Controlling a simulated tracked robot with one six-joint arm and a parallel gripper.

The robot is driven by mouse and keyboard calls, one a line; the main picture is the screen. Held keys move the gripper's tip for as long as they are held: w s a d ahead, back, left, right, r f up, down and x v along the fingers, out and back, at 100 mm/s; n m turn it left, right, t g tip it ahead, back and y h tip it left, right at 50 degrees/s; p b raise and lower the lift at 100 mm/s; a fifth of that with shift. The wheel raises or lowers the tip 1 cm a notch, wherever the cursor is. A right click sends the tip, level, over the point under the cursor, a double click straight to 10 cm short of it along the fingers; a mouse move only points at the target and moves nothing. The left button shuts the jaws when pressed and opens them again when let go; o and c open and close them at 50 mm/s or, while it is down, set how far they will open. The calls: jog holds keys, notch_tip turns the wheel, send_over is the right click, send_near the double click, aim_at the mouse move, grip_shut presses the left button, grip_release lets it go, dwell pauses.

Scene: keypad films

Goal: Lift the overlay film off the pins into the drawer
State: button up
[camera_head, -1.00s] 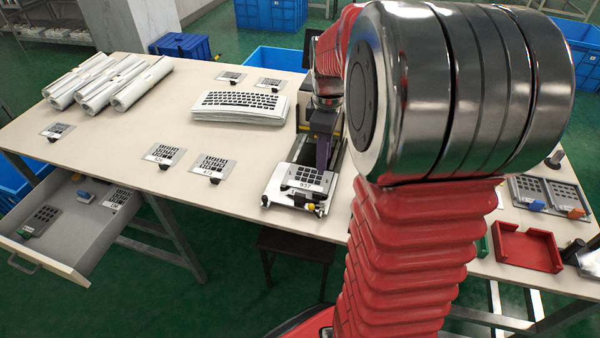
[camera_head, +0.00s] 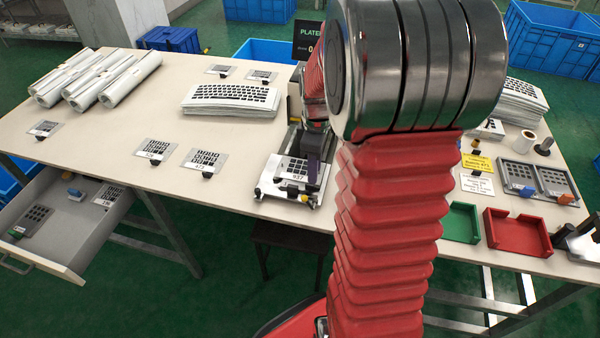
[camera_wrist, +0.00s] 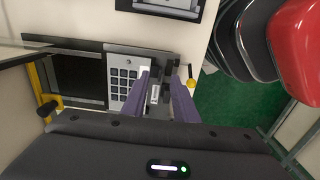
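The overlay film (camera_head: 298,168), a pale plate with dark key squares, lies on the pinned fixture (camera_head: 268,182) at the table's front edge. It also shows in the wrist view (camera_wrist: 122,82), left of my fingers. My gripper (camera_wrist: 160,76) has two purple fingers standing apart, low at the film's right edge, with a dark tab and a white label (camera_wrist: 154,94) between them. I see no clear grip on the tab. In the head view a purple finger (camera_head: 313,171) stands over the film's right side. The pins are hidden. The open drawer (camera_head: 75,240) is at lower left.
Inside the drawer lie two keypad plates (camera_head: 32,222) and a small blue-tabbed piece (camera_head: 75,195). More tabbed films (camera_head: 205,160) lie left of the fixture. A film stack (camera_head: 232,100) and white rolls (camera_head: 130,78) lie behind. Green (camera_head: 461,223) and red (camera_head: 518,232) trays stand right of my arm.

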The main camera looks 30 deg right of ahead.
aim_at(314, 186)
jog(key=shift+f, duration=0.25)
jog(key=shift+s+f, duration=0.1)
jog(key=shift+f, duration=2.5)
jog(key=shift+c, duration=0.4)
grip_shut()
